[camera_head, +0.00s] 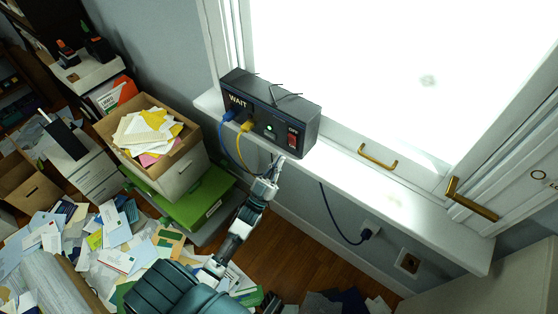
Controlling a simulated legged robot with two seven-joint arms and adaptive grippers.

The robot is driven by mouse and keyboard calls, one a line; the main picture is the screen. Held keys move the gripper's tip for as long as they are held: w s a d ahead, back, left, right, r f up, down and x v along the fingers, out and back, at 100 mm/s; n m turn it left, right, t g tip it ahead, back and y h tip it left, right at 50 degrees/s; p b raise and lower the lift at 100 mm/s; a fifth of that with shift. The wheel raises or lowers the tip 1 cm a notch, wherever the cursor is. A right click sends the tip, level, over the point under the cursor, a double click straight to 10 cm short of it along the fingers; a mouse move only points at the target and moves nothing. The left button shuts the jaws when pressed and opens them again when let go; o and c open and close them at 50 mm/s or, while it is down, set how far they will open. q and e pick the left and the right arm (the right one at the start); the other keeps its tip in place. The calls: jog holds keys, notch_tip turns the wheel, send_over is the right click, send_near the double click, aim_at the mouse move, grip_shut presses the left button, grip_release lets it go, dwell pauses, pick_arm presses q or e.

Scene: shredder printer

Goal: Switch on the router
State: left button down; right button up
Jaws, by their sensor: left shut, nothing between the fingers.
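The router (262,103) is a dark box standing on the white windowsill, with "WAIT" lettering on its front left. A red switch (292,140) sits at the right end of its front, and a small green light shows left of the switch. A blue cable (226,122) and a yellow cable (243,132) are plugged into its front. My left gripper (279,160) is shut and empty, its tip just below the router's front edge and a little lower left of the red switch. I cannot tell whether it touches the router. My right gripper is not in view.
A window with a brass handle (377,158) rises behind the sill (402,198). A black plug (366,234) sits in a wall outlet below. A box of papers (190,139) stands left on green and white units. Papers and envelopes (115,240) litter the floor.

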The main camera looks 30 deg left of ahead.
pick_arm(q)
jog(key=s+f+b, duration=0.1)
jog(key=s+f, duration=0.4)
jog(key=f, duration=0.3)
jog(key=shift+a, duration=0.3)
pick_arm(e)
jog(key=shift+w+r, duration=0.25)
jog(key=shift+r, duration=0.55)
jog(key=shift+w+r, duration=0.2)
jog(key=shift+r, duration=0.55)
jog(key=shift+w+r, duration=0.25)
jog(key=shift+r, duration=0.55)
pick_arm(q)
jog(key=shift+s+f, duration=0.1)
